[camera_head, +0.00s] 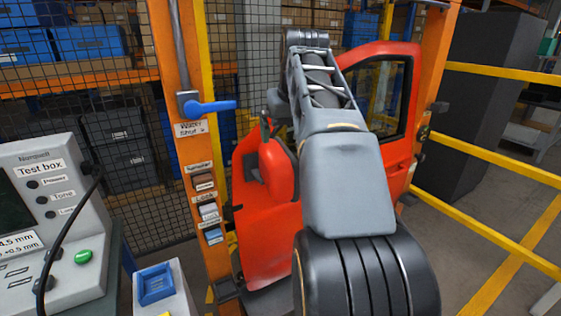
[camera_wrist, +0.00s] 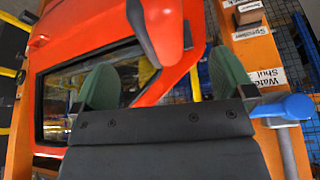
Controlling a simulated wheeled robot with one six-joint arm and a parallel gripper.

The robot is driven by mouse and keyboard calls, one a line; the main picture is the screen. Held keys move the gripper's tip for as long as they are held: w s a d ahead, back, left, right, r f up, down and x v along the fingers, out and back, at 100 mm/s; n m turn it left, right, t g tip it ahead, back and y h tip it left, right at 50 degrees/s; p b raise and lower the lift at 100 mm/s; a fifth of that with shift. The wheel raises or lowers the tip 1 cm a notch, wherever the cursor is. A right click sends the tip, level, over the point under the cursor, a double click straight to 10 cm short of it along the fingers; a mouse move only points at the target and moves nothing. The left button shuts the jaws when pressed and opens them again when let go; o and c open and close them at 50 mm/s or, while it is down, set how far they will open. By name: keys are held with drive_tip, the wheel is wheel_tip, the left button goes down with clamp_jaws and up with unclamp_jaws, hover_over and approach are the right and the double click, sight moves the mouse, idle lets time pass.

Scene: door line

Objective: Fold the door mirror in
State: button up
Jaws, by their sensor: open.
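The orange-red car door (camera_head: 268,232) stands upright in an orange frame, with its window opening at the upper right. The door mirror (camera_head: 280,172), a red housing, stands out from the door at the left of my arm. In the wrist view the mirror (camera_wrist: 163,28) hangs from the top edge, its rounded end between and beyond my fingers. My gripper (camera_wrist: 165,78) is open, with two green fingers wide apart and nothing between them. In the head view my gripper (camera_head: 268,122) is above the mirror, partly hidden by my arm. I cannot tell whether it touches the mirror.
A blue lever (camera_head: 210,106) sticks out from the left orange post, close to my gripper; it also shows in the wrist view (camera_wrist: 285,107). Small labelled switches (camera_head: 210,212) sit lower on that post. A test box (camera_head: 50,215) stands at left. Yellow rails (camera_head: 490,225) run at right.

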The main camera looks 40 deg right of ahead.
sight(284, 159)
drive_tip(key=x, duration=1)
drive_tip(key=shift+w+f+b, duration=0.1)
drive_tip(key=shift+f+b, duration=0.25)
drive_tip(key=shift+b, duration=0.05)
drive_tip(key=c, duration=1.2)
